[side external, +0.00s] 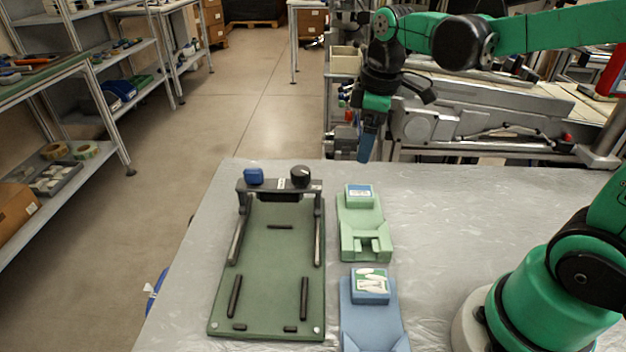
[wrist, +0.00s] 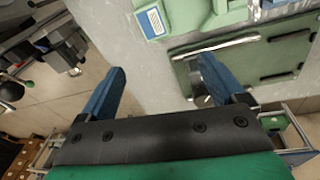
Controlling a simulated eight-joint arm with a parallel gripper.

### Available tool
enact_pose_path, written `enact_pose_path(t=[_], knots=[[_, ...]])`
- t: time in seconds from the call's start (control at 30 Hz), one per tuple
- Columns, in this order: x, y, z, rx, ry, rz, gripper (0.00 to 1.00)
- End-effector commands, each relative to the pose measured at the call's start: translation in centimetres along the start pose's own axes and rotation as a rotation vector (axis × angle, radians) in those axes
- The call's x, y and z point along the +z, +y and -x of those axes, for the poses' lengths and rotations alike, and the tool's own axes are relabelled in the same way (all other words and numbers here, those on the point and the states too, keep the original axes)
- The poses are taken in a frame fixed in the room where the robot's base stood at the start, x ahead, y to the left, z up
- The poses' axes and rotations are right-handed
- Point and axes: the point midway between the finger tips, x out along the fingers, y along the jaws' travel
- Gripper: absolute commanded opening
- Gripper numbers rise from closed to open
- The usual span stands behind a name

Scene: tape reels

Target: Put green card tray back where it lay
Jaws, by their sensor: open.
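The light green card tray (side external: 351,228) lies flat on the grey table, to the right of the dark green board and behind the blue tray. A small card pack with a blue and white label (side external: 359,191) sits at its far end. In the wrist view the green tray (wrist: 203,22) is partly cut off at the top edge. My gripper (side external: 365,157) is raised above the table's far edge, behind the green tray and apart from it. Its blue fingers (wrist: 160,82) are spread with nothing between them.
The dark green board (side external: 270,270) carries black rails and a raised bar with a blue knob (side external: 254,176) and a black knob (side external: 300,176). A blue tray (side external: 373,327) with a card pack lies at the front.

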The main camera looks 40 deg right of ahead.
Motion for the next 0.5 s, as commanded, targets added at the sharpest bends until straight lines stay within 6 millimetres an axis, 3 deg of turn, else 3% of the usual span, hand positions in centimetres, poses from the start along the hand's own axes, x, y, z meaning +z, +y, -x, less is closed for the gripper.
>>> enact_pose_path(t=[0.2, 0.5], knots=[[0.6, -4.3, 0.9, 0.122, 0.236, -0.33, 0.89], [1.0, -6.9, 0.5, 0.13, 0.461, -0.6, 0.89]])
